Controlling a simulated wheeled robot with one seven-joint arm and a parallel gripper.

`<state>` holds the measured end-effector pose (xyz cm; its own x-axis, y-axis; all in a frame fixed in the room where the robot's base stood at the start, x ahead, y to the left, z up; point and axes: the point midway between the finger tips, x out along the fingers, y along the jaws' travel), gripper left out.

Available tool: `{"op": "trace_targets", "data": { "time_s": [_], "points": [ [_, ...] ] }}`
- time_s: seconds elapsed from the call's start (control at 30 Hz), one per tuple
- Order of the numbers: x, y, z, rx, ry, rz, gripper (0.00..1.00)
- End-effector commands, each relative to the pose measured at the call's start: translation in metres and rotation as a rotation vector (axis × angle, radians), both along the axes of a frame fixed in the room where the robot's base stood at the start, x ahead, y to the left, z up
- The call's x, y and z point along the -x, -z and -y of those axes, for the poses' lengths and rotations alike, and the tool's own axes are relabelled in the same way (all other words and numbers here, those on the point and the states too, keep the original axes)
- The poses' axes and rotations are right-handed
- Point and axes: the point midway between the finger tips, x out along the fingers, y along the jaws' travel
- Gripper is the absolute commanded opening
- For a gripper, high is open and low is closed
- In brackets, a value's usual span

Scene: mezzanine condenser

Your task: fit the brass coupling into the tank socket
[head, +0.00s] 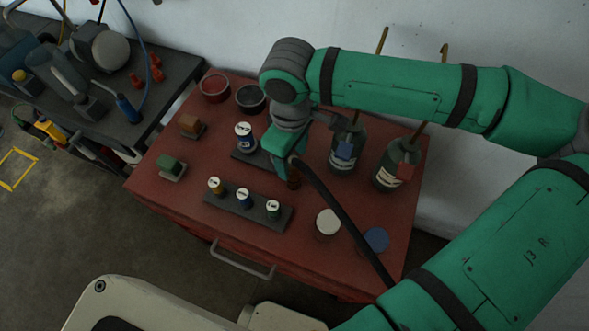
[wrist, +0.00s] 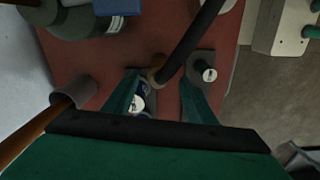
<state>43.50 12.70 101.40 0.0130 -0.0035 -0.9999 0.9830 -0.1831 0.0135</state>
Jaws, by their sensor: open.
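A small brass-brown piece (head: 293,182) shows at the end of a black hose (head: 335,210) above the red cabinet top. It also shows in the wrist view (wrist: 155,76). I take it to be the coupling, but its shape is unclear. My gripper (head: 279,168) points down over the cabinet, right beside this piece. In the wrist view my gripper (wrist: 161,77) has its two green fingers apart, with the piece and hose end seen between them. Whether they touch it I cannot tell. I cannot identify the tank socket with certainty in either view.
The red cabinet (head: 150,185) carries a rack (head: 220,203) of small capped vials, a blue-labelled bottle (head: 244,136), two dark bottles (head: 349,150) (head: 390,170) with rods, bowls, blocks and lidded jars. A dark bench (head: 165,85) with equipment stands left.

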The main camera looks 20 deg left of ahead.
Motion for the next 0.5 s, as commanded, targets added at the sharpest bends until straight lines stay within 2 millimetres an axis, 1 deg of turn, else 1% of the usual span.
{"op": "trace_targets", "data": {
  "time_s": [0.03, 0.1, 0.33, 0.5],
  "points": [
    [0.0, 0.007, 0.0, 0.0, 0.0, -0.002, 0.51],
    [0.0, 0.014, 0.0, 0.001, 0.0, -0.001, 0.51],
    [-0.001, 0.029, 0.0, 0.001, -0.001, 0.0, 0.51],
    [-0.001, 0.053, 0.001, 0.001, -0.002, -0.001, 0.51]
  ]
}}
